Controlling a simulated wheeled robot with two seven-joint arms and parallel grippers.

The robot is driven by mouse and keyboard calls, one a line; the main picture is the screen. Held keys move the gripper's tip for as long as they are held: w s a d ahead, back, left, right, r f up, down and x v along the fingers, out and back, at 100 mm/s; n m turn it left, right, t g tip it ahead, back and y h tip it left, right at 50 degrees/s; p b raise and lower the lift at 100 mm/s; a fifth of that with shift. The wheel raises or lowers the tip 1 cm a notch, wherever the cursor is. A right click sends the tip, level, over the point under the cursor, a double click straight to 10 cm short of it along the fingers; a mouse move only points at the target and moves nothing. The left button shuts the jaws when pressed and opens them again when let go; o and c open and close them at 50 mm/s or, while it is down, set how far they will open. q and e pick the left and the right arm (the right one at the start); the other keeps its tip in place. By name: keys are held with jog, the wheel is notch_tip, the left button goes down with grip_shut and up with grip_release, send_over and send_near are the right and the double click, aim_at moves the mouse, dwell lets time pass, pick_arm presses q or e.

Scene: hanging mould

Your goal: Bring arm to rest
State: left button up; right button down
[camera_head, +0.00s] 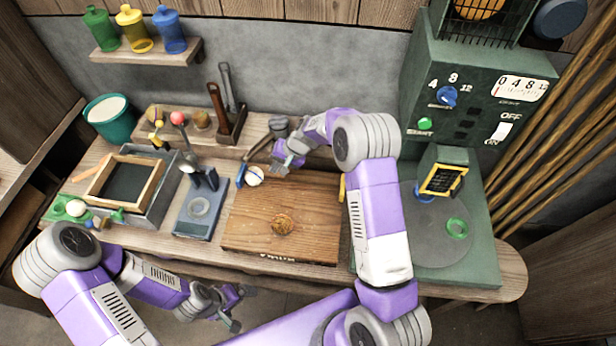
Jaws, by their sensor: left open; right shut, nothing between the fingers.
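My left gripper (240,308) is open and empty. It hangs low in front of the bench's front edge, below the wooden board (240,232). My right gripper (281,165) is shut with nothing seen between its fingers. It is over the back of the wooden board, close to a small round white item with a blue part (254,176). I cannot tell whether it touches anything there. My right arm reaches across the right part of the board and hides some of the bench behind it.
A green machine (470,110) with a round plate (440,235) stands at right. Tools in a wooden holder (231,127) stand behind. The floor in front is open.

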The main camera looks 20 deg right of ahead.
jog(key=shift+r, duration=0.3)
